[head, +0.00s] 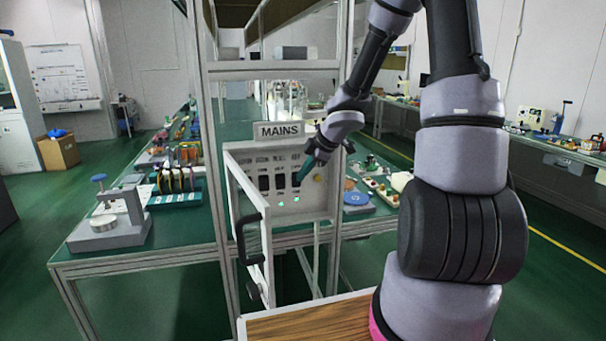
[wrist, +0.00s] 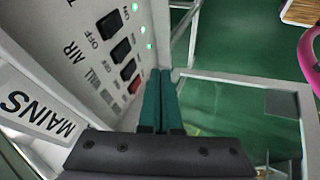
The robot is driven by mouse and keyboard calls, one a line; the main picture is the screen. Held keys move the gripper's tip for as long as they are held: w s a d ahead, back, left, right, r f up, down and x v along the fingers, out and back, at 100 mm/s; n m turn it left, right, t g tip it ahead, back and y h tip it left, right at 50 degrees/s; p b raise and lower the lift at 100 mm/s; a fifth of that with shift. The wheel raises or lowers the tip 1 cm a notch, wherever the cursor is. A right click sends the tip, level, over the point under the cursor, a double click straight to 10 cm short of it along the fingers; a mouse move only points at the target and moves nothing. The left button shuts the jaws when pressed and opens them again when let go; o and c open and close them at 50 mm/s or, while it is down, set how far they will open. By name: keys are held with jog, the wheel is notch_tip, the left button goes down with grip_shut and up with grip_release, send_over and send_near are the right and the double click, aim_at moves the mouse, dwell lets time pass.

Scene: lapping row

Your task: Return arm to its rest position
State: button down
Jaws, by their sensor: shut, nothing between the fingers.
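My arm reaches up and forward on the right side of the head view, bending down to my gripper (head: 306,168) in front of the mains panel (head: 305,205). In the wrist view my gripper (wrist: 161,75) shows two green fingers pressed together with nothing between them. The fingers are beside the panel's face, near its row of dark switches (wrist: 121,51). I cannot tell whether they touch it. Green lights (wrist: 149,46) glow on the panel beside the switches. A MAINS sign (head: 279,130) sits on top of the panel.
The panel's door (head: 246,215) stands open to the left, with a dark handle. A green-topped bench (head: 175,225) holds a grey press-like device (head: 112,220) and racks. A wooden surface (head: 305,322) lies low in front. Metal frame posts (head: 212,150) rise beside the panel. Green floor is open at left.

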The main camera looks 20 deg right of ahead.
jog(key=s+d+r+m+t+h, duration=0.1)
jog(key=s+d+r+m+h, duration=0.15)
jog(key=r, duration=0.35)
jog(key=s+d+r+m+t+h, duration=0.1)
jog(key=d+r+m+h, duration=0.1)
jog(key=d+r+m, duration=0.25)
jog(key=s+d+r+m+t+h, duration=0.1)
jog(key=d+r+m+h, duration=0.15)
jog(key=r, duration=0.35)
jog(key=s+a+r+m+y, duration=0.1)
jog(key=s+a+r+m, duration=0.1)
jog(key=s, duration=0.5)
jog(key=s+a+r+m+g+y, duration=0.1)
jog(key=s+a+r+m+y, duration=0.1)
jog(key=s+m, duration=0.3)
jog(key=s+a+r+m+y, duration=0.1)
jog(key=s+r+m, duration=0.3)
jog(key=s, duration=0.4)
jog(key=shift+s+a+r+y, duration=0.3)
jog(key=shift+a+y, duration=0.1)
jog(key=shift+a, duration=0.45)
jog(key=shift+m, duration=0.25)
